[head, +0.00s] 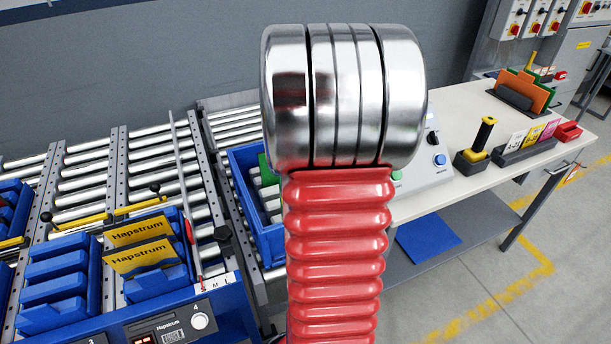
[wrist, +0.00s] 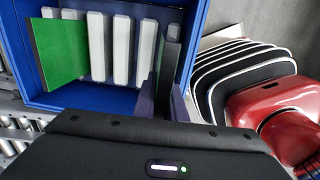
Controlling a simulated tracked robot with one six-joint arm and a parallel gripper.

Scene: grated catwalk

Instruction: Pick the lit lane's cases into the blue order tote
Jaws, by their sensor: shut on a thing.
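The blue order tote (head: 241,192) stands on a roller conveyor left of my arm in the head view, partly hidden by the arm. It fills the upper left of the wrist view (wrist: 105,103). A green case (wrist: 60,52) stands tilted at the tote's left side, beside several pale bars. My gripper (wrist: 163,98) is at the tote's right end in the wrist view, shut on a thin dark case (wrist: 170,52) seen nearly edge-on. My gripper is hidden in the head view. Yellow Hapstrum cases (head: 140,243) stand in a blue lane tray.
A lane panel (head: 172,328) marked 4 has a red display. Black-knobbed levers (head: 155,190) and a thin upright rod (head: 178,150) rise near the lanes. A workbench (head: 455,195) with small holders stands at right. Open floor lies beyond.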

